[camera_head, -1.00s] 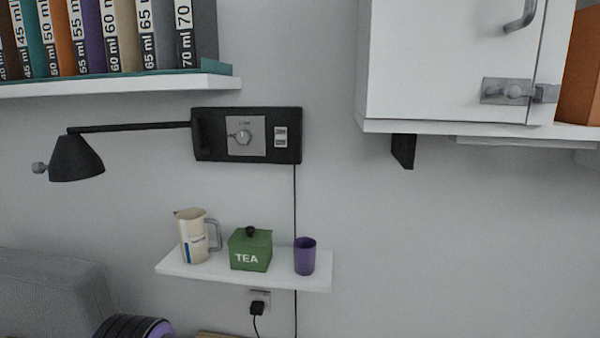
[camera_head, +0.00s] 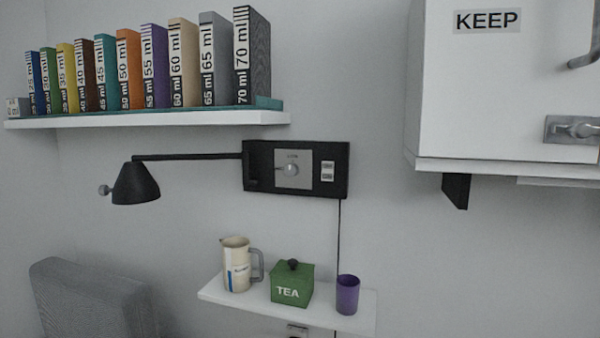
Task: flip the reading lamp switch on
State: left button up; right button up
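The reading lamp (camera_head: 136,185) has a black conical shade on a thin horizontal arm, at the left of the wall. The arm joins a black wall panel (camera_head: 258,184) in the middle of the view. The panel bears a grey plate with a round knob (camera_head: 291,170). To the right of it is a small white switch piece (camera_head: 327,171) with two stacked parts. Their labels are too small to read, and I cannot tell the switch position. No light shows from the lamp. Neither gripper is in view.
A shelf (camera_head: 150,121) with several labelled books hangs above the lamp. A lower shelf (camera_head: 214,290) holds a jug (camera_head: 236,265), a green tea box (camera_head: 291,286) and a purple cup (camera_head: 347,294). A white cabinet (camera_head: 480,95) juts out at upper right. A grey chair back (camera_head: 85,298) stands lower left.

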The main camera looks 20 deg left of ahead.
aim_at(328, 168)
jog(key=k, duration=0.5)
jog(key=z, duration=0.95)
jog(key=i, duration=0.9)
jog(key=u, duration=1.65)
